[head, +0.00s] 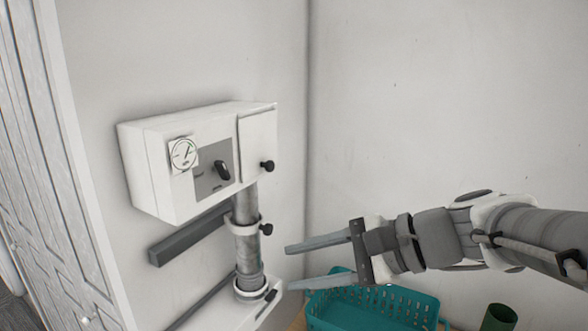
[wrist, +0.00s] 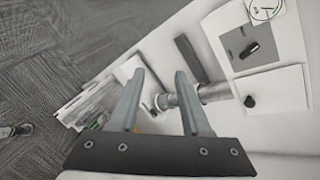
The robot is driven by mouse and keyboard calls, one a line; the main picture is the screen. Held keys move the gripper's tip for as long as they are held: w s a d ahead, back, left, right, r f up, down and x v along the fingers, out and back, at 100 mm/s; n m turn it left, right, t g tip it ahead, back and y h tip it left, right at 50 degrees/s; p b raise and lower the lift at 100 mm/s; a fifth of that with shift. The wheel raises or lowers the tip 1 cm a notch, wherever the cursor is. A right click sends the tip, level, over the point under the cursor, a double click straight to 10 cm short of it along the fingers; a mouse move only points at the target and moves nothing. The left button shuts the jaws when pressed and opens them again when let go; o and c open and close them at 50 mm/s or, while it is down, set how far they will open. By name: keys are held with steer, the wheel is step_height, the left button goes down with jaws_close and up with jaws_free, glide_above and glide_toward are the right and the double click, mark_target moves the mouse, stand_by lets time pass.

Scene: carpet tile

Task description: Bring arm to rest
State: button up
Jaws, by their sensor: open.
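My gripper (head: 288,266) is at the end of my arm, which reaches in from the right in the head view. Its two grey fingers are spread apart with nothing between them. They point left toward the metal pipe (head: 247,240) under a white wall box (head: 195,160), and seem apart from both. The box has a round gauge (head: 183,154), a dark knob (head: 222,171) and a small door (head: 257,146) with a black knob. In the wrist view my gripper (wrist: 158,80) also shows open, with the pipe (wrist: 213,92) behind and beside the right finger.
A teal basket (head: 372,308) stands below my gripper, with a dark green cup (head: 498,319) to its right. A dark bar (head: 188,236) is fixed to the wall under the box. White walls meet in a corner behind. Grey carpet (wrist: 60,60) shows in the wrist view.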

steer(key=s+d+f+n+g+h, duration=0.1)
steer(key=s+d+f+n+h, duration=0.2)
steer(key=s+f+n+h, duration=0.25)
steer(key=s+d+f+n+t+h, duration=0.2)
steer(key=s+d+n+h, duration=0.1)
steer(key=d+n+h, duration=0.3)
steer(key=d+n, duration=0.1)
steer(key=d, duration=0.1)
steer(key=shift+s+d, duration=0.2)
steer(key=shift+d, duration=0.15)
